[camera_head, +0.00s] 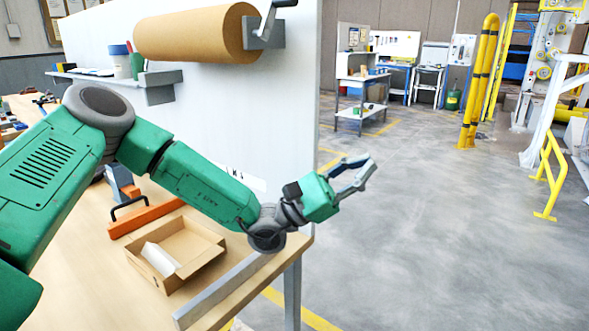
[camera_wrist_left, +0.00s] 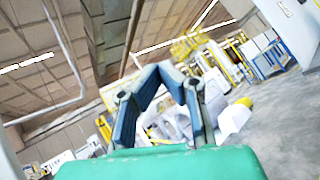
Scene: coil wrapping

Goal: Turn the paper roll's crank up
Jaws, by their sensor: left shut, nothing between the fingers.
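The brown paper roll (camera_head: 190,36) hangs on the white wall panel, upper left in the head view. Its grey crank (camera_head: 268,22) is at the roll's right end, with the handle pointing up and right toward the top edge of the picture. My left gripper (camera_head: 366,166) is to the right of the panel's edge, below and right of the crank and well apart from it. Its fingertips also show close together in the left wrist view (camera_wrist_left: 160,68), shut and empty. The roll and crank do not show in the left wrist view. My right gripper is in neither view.
A grey shelf (camera_head: 160,78) with bottles juts from the panel (camera_head: 285,110) under the roll. Open floor (camera_head: 430,230) lies right of the bench.

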